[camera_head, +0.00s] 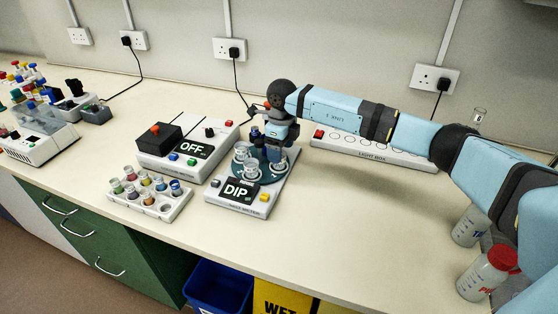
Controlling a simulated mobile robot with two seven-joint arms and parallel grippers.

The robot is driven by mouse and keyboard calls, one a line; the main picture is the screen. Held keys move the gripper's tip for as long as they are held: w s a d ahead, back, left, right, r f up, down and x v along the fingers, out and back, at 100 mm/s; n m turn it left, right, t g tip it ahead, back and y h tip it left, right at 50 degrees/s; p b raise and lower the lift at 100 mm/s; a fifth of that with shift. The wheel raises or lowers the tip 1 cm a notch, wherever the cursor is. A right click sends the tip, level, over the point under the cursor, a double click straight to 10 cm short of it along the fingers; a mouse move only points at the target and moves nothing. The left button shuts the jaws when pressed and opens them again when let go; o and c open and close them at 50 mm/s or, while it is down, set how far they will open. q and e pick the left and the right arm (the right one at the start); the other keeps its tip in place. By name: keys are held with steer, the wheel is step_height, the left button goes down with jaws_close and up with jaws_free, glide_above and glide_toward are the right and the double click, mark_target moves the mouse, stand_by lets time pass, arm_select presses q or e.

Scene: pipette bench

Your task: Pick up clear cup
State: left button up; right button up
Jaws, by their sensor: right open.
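Several small clear cups stand on a round dark teal plate (262,177) on top of the white device with the "DIP" display. One clear cup (242,148) is at the plate's back left, one clear cup (251,170) is at the front left, and one clear cup (280,166) is at the right. My right gripper (272,154) points down over the plate, close to the cups, and is open. The gripper partly hides the back of the plate. I cannot tell whether a cup is between its fingers. My left gripper is not in view.
A white device (212,128) showing "OFF" stands behind left. A rack (150,201) of coloured pots is at the front left. A light box (375,151) lies behind my right arm. Two bottles (486,277) (469,228) stand at right. The bench centre right is clear.

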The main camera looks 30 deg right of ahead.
step_height(320, 180, down, 3)
steer(key=shift+w+f, duration=0.1)
steer(key=c, duration=1)
